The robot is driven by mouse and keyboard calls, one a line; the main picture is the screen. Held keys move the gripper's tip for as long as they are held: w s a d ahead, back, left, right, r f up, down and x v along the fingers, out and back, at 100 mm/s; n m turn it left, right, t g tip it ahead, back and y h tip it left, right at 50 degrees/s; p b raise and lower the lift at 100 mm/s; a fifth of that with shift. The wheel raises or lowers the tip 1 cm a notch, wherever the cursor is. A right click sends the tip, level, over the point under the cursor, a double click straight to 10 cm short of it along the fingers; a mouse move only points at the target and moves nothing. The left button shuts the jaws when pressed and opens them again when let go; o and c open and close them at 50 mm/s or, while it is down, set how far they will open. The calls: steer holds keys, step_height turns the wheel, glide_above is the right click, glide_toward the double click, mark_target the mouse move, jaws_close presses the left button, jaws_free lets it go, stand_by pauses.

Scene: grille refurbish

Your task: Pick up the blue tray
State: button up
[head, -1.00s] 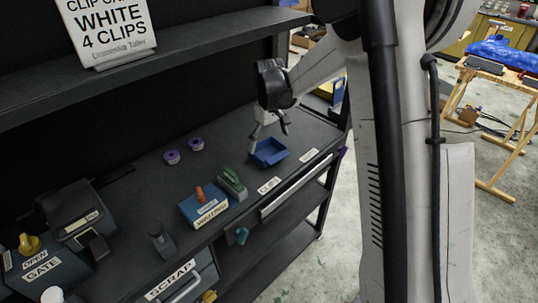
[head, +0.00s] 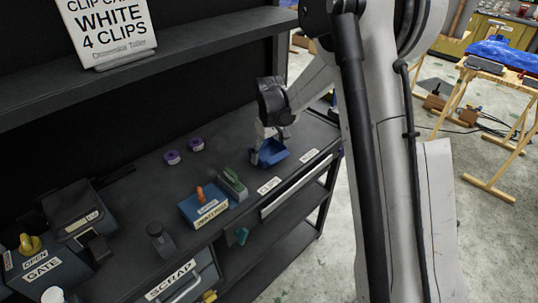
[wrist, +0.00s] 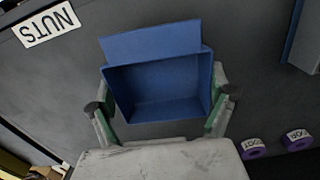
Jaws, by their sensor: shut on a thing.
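The blue tray (head: 273,156) is a small open box near the far right end of the dark countertop. My gripper (head: 266,148) reaches down over it from above. In the wrist view the blue tray (wrist: 155,40) lies between my two fingers, one at its left side and one at its right. My gripper (wrist: 162,100) is shut on the tray across its width. The tray looks empty inside. I cannot tell any gap between its base and the counter.
Two purple rolls (head: 184,151) lie left of the tray. A green-handled tool (head: 232,184) and a blue box with an orange knob (head: 204,205) stand nearer. CLIPS (head: 269,185) and NUTS (head: 309,155) labels line the front edge. A shelf (head: 190,45) overhangs the back.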

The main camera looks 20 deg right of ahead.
mark_target(274, 161)
steer(key=shift+r, duration=0.15)
step_height(274, 161, up, 4)
steer(key=shift+s+a+r, duration=0.1)
steer(key=shift+a, duration=0.05)
steer(key=s+a+r, duration=0.6)
steer(key=a, duration=0.3)
steer(key=d+f+m, duration=0.1)
steer(key=d+f, duration=0.1)
steer(key=d, duration=0.1)
steer(key=d+f+m, duration=0.2)
steer(key=d+f, duration=0.1)
steer(key=d+f+m, duration=0.1)
steer(key=d+f, duration=0.1)
steer(key=d, duration=0.1)
steer(key=shift+d+f+m, duration=0.2)
steer(key=shift+d+m, duration=0.05)
steer(key=shift+m, duration=0.15)
stand_by(0.4)
steer(key=w+r+n+p, duration=0.4)
steer(key=w+r+p, duration=0.2)
steer(key=r+p, duration=0.3)
steer(key=shift+r+n+p, duration=0.4)
steer(key=shift+r, duration=0.55)
